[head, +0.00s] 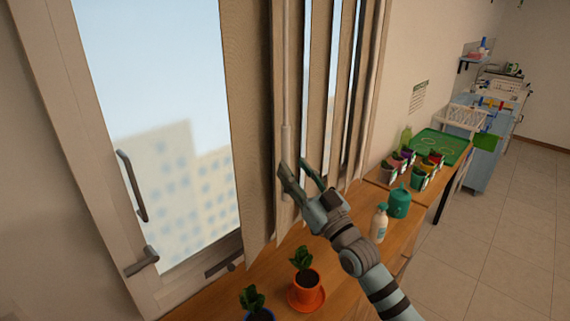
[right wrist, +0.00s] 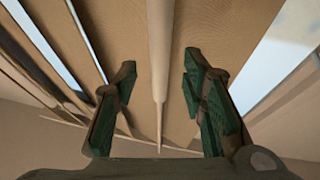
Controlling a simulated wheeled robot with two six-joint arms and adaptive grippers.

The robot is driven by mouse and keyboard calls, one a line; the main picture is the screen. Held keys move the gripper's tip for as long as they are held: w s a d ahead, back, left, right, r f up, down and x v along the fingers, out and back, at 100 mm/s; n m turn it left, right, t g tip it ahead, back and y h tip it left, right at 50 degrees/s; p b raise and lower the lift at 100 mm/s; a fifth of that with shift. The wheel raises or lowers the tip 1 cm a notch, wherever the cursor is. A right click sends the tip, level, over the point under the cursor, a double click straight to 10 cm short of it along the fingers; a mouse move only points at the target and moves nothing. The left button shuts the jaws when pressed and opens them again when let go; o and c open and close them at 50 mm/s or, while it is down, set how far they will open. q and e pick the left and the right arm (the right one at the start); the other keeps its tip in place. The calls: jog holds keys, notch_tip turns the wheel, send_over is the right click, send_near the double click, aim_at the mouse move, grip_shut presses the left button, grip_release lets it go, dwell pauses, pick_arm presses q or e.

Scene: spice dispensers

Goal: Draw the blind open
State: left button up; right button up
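The blind has tall beige vertical slats (head: 252,110) hanging across the right part of the window, with gaps of sky between several of them. The left part of the glass is uncovered. A pale wand (head: 287,75) hangs down in front of the slats and thickens toward its lower end. My right gripper (head: 296,169) is open at the wand's lower part. In the right wrist view the wand (right wrist: 160,50) runs through the gap between the two open green-padded fingers, and neither finger visibly touches it. My left gripper is not in view.
A wooden counter (head: 350,237) below the window holds an orange potted plant (head: 306,288), a blue potted plant (head: 256,303), a white spray bottle (head: 379,222), a teal watering can (head: 399,202) and several small pots. A window handle (head: 132,185) sticks out at left.

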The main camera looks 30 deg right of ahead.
aim_at(288, 164)
jog(key=w, duration=0.1)
jog(key=w+b, duration=0.1)
jog(key=w, duration=0.2)
jog(key=shift+w+a+r, duration=0.2)
jog(key=shift+a+r, duration=0.05)
jog(key=shift+r, duration=0.05)
jog(key=shift+w+r, duration=0.1)
jog(key=shift+r, duration=0.15)
jog(key=shift+c, duration=0.4)
grip_shut()
